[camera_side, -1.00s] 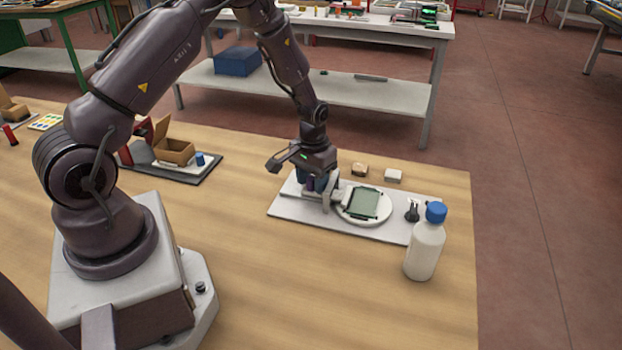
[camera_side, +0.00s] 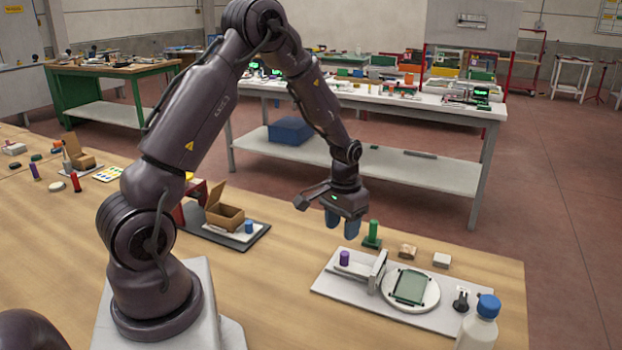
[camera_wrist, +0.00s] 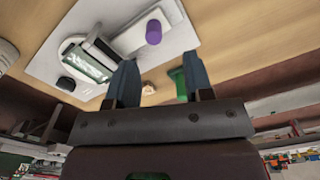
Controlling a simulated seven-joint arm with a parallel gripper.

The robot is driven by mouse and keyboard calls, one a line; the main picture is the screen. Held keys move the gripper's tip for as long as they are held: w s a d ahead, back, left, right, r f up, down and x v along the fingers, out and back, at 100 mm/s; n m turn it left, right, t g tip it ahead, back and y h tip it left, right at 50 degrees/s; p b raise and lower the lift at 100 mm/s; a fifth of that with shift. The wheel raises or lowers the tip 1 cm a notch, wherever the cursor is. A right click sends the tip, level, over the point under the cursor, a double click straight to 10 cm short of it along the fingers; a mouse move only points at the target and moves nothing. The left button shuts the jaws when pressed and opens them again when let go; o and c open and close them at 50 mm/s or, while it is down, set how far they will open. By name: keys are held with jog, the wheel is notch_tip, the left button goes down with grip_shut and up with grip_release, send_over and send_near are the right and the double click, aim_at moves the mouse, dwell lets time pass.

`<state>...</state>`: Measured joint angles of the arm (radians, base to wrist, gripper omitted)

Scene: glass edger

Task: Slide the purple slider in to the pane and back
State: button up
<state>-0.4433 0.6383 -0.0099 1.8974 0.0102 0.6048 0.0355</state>
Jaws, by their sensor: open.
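The purple slider (camera_side: 344,258) is a small upright knob at the left end of the pale base plate (camera_side: 332,285). It also shows in the wrist view (camera_wrist: 153,32), beyond my fingertips and apart from them. The green pane (camera_side: 410,287) lies on a round white disc (camera_side: 430,295) right of the slider, with an upright grey plate (camera_side: 377,270) between them. In the wrist view the pane (camera_wrist: 85,66) is at the left. My gripper (camera_side: 341,232) is open and empty, above and behind the slider. Its two blue fingers (camera_wrist: 160,65) stand apart.
A green cylinder (camera_side: 373,231) stands behind the base plate, near my gripper. A tan block (camera_side: 407,251) and a white block (camera_side: 442,260) lie behind the disc. A black knob (camera_side: 461,301) and a white bottle (camera_side: 478,328) are at the right. An open carton (camera_side: 225,214) stands left.

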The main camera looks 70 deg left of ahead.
jog(key=s+d+r+m+t, duration=0.1)
jog(key=s+d+r, duration=0.4)
jog(key=r, duration=0.4)
jog(key=s+d+r+m+t, duration=0.1)
jog(key=s+d+r, duration=0.5)
jog(key=r, duration=0.3)
jog(key=shift+d, duration=0.35)
jog(key=shift+a, duration=0.1)
jog(key=n+g, duration=0.2)
send_over(345, 253)
notch_tip(345, 253, down, 13)
notch_tip(345, 253, down, 13)
